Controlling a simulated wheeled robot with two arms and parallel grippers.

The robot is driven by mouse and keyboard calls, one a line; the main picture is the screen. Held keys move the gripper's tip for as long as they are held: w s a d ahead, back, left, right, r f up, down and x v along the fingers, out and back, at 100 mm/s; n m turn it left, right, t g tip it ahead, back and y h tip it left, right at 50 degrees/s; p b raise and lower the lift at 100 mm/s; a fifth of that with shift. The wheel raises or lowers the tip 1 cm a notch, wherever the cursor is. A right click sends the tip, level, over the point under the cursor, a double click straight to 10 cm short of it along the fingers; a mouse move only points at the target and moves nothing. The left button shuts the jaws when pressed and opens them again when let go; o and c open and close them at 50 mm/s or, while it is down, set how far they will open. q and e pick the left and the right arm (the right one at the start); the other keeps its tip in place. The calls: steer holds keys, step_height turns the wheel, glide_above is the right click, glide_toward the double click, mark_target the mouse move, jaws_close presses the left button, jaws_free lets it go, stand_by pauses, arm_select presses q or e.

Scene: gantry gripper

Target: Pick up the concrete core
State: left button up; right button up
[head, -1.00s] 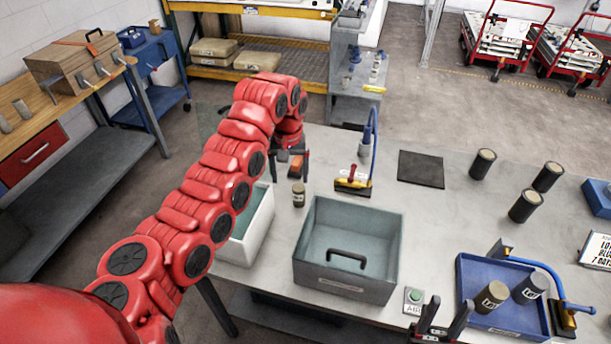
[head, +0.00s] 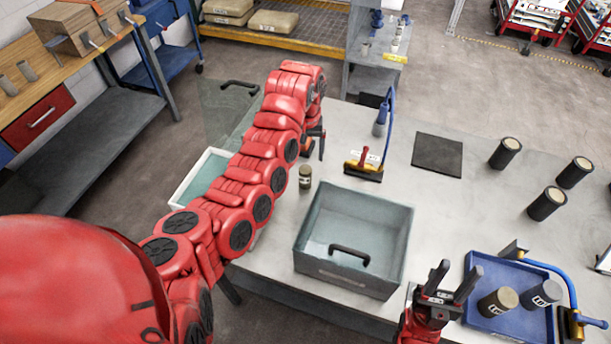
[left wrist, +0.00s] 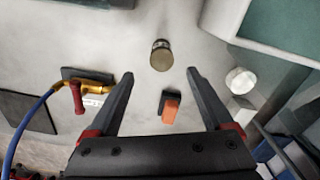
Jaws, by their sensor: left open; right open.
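A small dark cylinder with a tan top (head: 305,177), which looks like a concrete core, stands upright on the table left of the grey bin. In the left wrist view it (left wrist: 161,56) lies just beyond the gap between my fingertips, apart from both. My left gripper (head: 316,146) is open and empty, behind the cylinder in the head view; its fingers also show in the left wrist view (left wrist: 160,76). My right gripper (head: 455,281) is open and empty at the table's front, left of the blue tray. More dark cylinders (head: 547,203) stand at the right.
The grey bin (head: 312,240) has a front handle. A white-rimmed bin (head: 190,185) is partly behind my left arm. The blue tray (head: 515,325) holds two cylinders (head: 497,302). A blue-handled clamp tool (head: 365,170) and a dark mat (head: 437,155) lie behind. An orange-black item (left wrist: 171,106) sits between my left fingers.

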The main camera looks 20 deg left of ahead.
mark_target(305, 169)
arm_select(q)
step_height(305, 169, down, 6)
steer(key=shift+f+b, duration=0.1)
steer(key=shift+b, duration=1)
step_height(305, 169, down, 4)
steer(key=shift+a+r+p, duration=0.1)
steer(key=shift+a+p, duration=0.05)
steer(key=shift+p, duration=1.05)
steer(key=shift+f, duration=0.4)
jaws_close()
